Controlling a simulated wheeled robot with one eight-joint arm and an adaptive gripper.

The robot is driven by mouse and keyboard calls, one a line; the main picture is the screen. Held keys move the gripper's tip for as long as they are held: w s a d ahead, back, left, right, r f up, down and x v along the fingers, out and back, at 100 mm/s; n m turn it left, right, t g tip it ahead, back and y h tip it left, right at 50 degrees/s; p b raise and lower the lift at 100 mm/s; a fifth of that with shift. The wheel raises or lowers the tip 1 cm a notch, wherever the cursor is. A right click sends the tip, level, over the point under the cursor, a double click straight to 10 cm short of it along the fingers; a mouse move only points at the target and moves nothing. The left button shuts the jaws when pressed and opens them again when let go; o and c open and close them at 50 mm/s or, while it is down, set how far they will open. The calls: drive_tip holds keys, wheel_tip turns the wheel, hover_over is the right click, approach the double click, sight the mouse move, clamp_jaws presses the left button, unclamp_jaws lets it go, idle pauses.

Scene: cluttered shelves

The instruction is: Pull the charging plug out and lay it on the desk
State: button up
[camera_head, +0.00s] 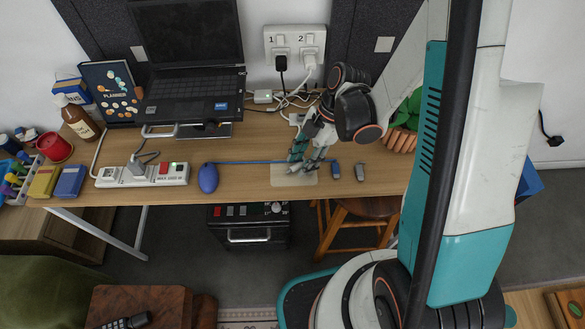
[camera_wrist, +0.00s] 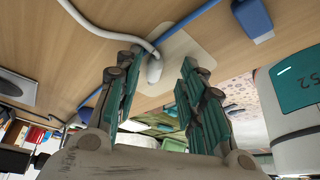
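My gripper (camera_head: 301,160) is over the right half of the desk, open, fingers pointing down at a cream pad (camera_head: 293,178). In the wrist view the spread teal fingers (camera_wrist: 158,62) have a white plug-like cable end (camera_wrist: 154,72) between them. It is on or just above the cream pad (camera_wrist: 182,52), and neither finger visibly grips it. A white cable (camera_wrist: 105,32) runs from it. On the wall socket plate (camera_head: 295,37), a black plug (camera_head: 281,63) is under 1 and a white plug (camera_head: 310,62) under 2. A grey plug (camera_head: 135,167) sits in the power strip (camera_head: 112,178).
A blue mouse (camera_head: 208,178) and a laptop (camera_head: 190,85) are left of my gripper. Loose cables lie behind. Bare desk shows around the mouse.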

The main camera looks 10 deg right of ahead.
drive_tip(key=shift+r, duration=0.1)
drive_tip(key=v, duration=1.1)
drive_tip(key=shift+r, duration=0.35)
drive_tip(key=shift+w+d+r, duration=0.1)
drive_tip(key=shift+d, duration=0.05)
drive_tip(key=s+r+m+t+h, duration=0.2)
drive_tip(key=s+r+m+t, duration=0.2)
drive_tip(key=r+m, duration=0.3)
drive_tip(key=s+d+r+m+t+h, duration=0.1)
drive_tip(key=s+r+m+t+h, duration=0.2)
drive_tip(key=r+m, duration=0.4)
drive_tip(key=m+t, duration=0.1)
drive_tip(key=m, duration=0.6)
drive_tip(key=shift+s+m+t, duration=0.4)
drive_tip(key=shift+d+f, duration=0.1)
